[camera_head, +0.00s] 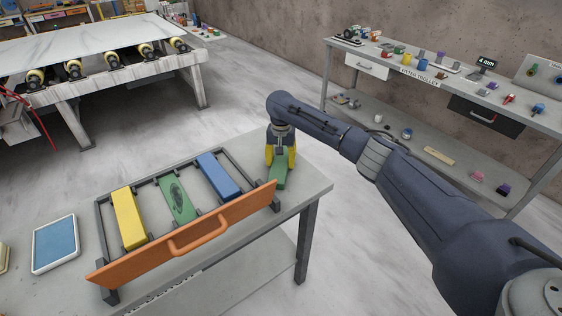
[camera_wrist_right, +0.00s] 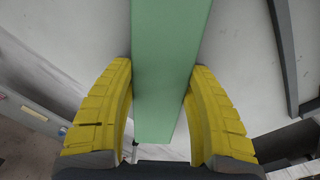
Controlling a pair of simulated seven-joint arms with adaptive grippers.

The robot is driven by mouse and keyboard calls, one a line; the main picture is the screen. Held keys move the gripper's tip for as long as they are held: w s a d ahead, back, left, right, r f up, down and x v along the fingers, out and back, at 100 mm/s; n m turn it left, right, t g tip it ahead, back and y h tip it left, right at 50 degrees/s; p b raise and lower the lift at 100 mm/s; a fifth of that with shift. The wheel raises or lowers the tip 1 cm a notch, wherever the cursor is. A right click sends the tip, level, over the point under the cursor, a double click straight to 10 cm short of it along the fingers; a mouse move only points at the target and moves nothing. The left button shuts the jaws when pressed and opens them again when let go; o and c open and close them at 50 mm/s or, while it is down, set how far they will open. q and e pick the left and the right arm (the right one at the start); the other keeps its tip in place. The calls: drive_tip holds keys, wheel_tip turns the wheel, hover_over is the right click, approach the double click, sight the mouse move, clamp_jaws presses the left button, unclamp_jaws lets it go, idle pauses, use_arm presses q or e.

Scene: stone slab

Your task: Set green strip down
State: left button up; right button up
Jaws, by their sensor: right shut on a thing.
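My right gripper (camera_head: 281,158) has yellow fingers and is shut on a green strip (camera_head: 279,176) at the right end of the table, just right of the rack. In the right wrist view, the yellow fingers (camera_wrist_right: 160,100) press on both sides of the green strip (camera_wrist_right: 168,50). I cannot tell whether the strip touches the tabletop. The rack (camera_head: 103,225) holds a yellow strip (camera_head: 129,218), a green strip with a dark mark (camera_head: 178,200) and a blue strip (camera_head: 219,176). My left gripper is not in view.
An orange bar with a handle (camera_head: 190,235) runs along the rack's front. A blue-topped tray (camera_head: 54,244) lies to the left. The table (camera_head: 313,178) has bare top at its right end. A trolley (camera_head: 410,70) with small items stands by the wall.

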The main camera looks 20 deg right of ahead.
sight(281, 159)
drive_tip(key=o, duration=1.5)
drive_tip(key=shift+f, duration=0.1)
wheel_tip(281, 159, up, 12)
drive_tip(key=shift+r, duration=0.15)
